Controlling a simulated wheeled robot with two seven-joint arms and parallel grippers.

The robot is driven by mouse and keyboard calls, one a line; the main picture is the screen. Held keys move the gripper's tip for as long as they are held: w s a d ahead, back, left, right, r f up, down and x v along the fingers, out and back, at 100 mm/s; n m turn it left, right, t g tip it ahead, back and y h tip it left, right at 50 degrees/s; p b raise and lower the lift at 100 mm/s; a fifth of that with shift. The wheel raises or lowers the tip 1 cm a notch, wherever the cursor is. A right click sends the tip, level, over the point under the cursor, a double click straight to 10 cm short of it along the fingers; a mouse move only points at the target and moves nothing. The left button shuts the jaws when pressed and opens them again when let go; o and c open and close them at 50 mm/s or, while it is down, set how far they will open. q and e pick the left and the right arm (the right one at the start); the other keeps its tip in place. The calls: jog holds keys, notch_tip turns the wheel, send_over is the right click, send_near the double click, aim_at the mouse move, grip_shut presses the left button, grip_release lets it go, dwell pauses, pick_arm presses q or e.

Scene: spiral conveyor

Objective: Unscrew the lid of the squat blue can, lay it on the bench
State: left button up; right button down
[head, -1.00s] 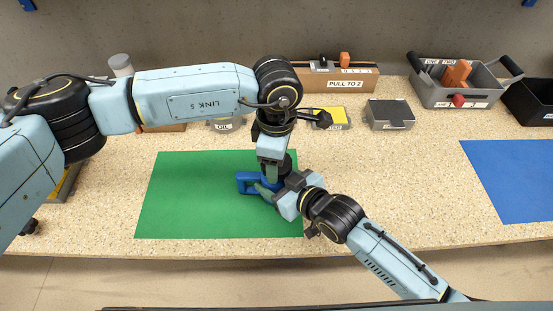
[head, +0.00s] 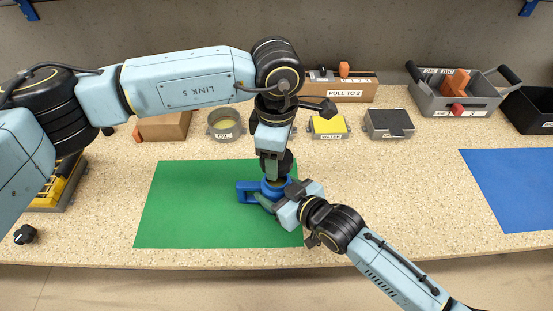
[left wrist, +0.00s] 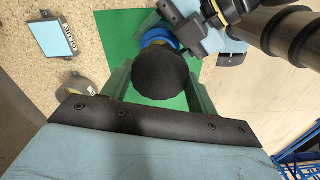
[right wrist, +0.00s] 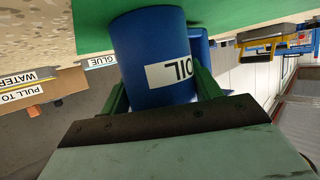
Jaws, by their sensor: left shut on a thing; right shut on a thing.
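The squat blue can (head: 276,188) stands over the right part of the green mat, its blue handle (head: 246,191) pointing left. My right gripper (head: 268,204) is shut on its body; the right wrist view shows the can (right wrist: 150,50) between the fingers, with an upside-down OIL label. My left gripper (head: 274,168) is above the can, shut on the round black lid (left wrist: 160,72). A yellowish part and the blue rim show below the lid in the head view, so the lid appears raised off the can. The exact gap is partly hidden by my grippers.
The green mat (head: 190,205) is clear on its left; bare bench (head: 390,190) lies to the right, up to a blue mat (head: 515,185). Behind stand a round OIL dish (head: 224,124), a yellow-topped WATER box (head: 328,124), a dark-topped box (head: 388,122) and a grey crate (head: 440,100).

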jog(key=shift+c, duration=1.3)
grip_release()
